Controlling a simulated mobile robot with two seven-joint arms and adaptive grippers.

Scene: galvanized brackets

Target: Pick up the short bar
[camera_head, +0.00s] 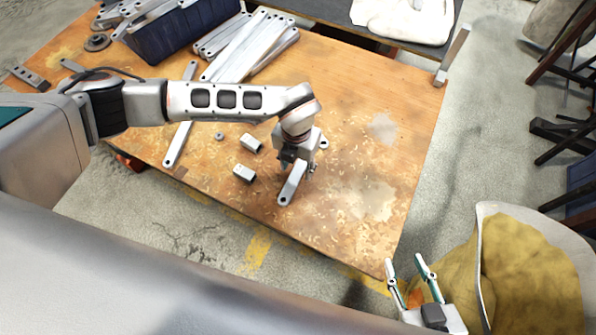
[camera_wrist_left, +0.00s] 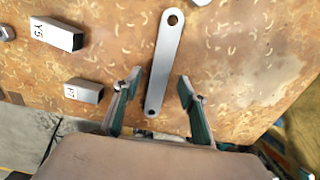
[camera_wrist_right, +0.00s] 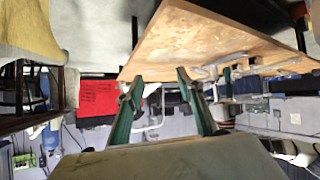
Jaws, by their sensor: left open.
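The short bar (camera_head: 292,184) is a flat grey metal strip with rounded ends and a hole at each end. It lies on the wooden table near the front edge, partly under my left gripper (camera_head: 297,163). In the left wrist view the short bar (camera_wrist_left: 163,62) runs between the two fingers of my left gripper (camera_wrist_left: 157,90), which is open. Its near end lies between the fingers, with gaps on both sides. My right gripper (camera_head: 408,266) is open and empty, off the table's front right corner. It also shows open in the right wrist view (camera_wrist_right: 154,85).
Two small grey blocks (camera_head: 251,143) (camera_head: 244,173) lie left of the short bar. Long bars (camera_head: 240,50) are piled at the back beside a blue bin (camera_head: 180,35). A yellow-lined sack (camera_head: 530,270) stands beside my right gripper. The table's right part (camera_head: 375,165) is clear.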

